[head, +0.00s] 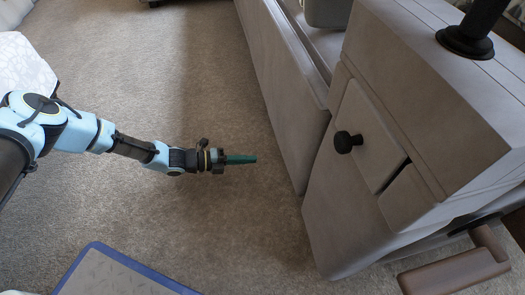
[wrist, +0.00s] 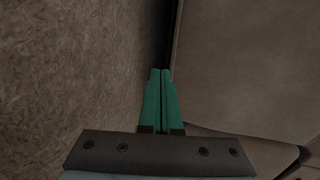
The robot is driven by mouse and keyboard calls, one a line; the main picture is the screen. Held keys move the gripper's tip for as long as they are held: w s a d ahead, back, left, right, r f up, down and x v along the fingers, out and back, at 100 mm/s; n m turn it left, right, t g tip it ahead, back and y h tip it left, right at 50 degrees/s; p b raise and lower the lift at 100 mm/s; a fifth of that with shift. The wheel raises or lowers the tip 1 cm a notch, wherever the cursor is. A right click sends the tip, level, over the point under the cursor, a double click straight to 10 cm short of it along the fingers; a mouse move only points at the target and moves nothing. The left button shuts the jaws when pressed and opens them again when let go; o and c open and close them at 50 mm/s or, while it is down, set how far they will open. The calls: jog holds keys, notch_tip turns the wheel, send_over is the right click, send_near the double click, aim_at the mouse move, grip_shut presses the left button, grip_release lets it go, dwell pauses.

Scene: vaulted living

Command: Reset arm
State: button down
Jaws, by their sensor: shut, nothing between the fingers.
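My gripper (head: 241,159) has green fingers and is at the end of my light blue arm, stretched to the right over the carpet in the head view.
A brown wooden armrest (head: 455,272) is at the lower right. Open carpet (head: 150,70) lies around my arm.

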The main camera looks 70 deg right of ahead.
jog(key=v, duration=0.3)
jog(key=f+p+v, duration=0.1)
jog(key=v, duration=0.2)
jog(key=shift+w+a+f, duration=0.15)
jog(key=shift+w, duration=0.15)
jog(key=shift+w+r, duration=0.2)
jog(key=shift+r, duration=0.05)
jog(key=w+a+r+m+t+y+p, duration=0.7)
jog(key=w+a+r+m, duration=0.9)
jog(key=w+a+r, duration=0.85)
jog(key=a+r+m+t+y+p, duration=0.1)
jog(key=a+r+m+t, duration=0.35)
jog(key=a+r, duration=0.75)
jog(key=a+r+m+t+p, duration=0.25)
jog(key=a+r+m, duration=0.25)
jog(key=a+r, duration=0.7)
notch_tip(320, 180, up, 37)
jog(key=w+p, duration=0.1)
jog(key=p, duration=3.6)
jog(key=shift+a+f+t, duration=0.2)
jog(key=shift+a+t, duration=0.1)
jog(key=shift+a, duration=0.15)
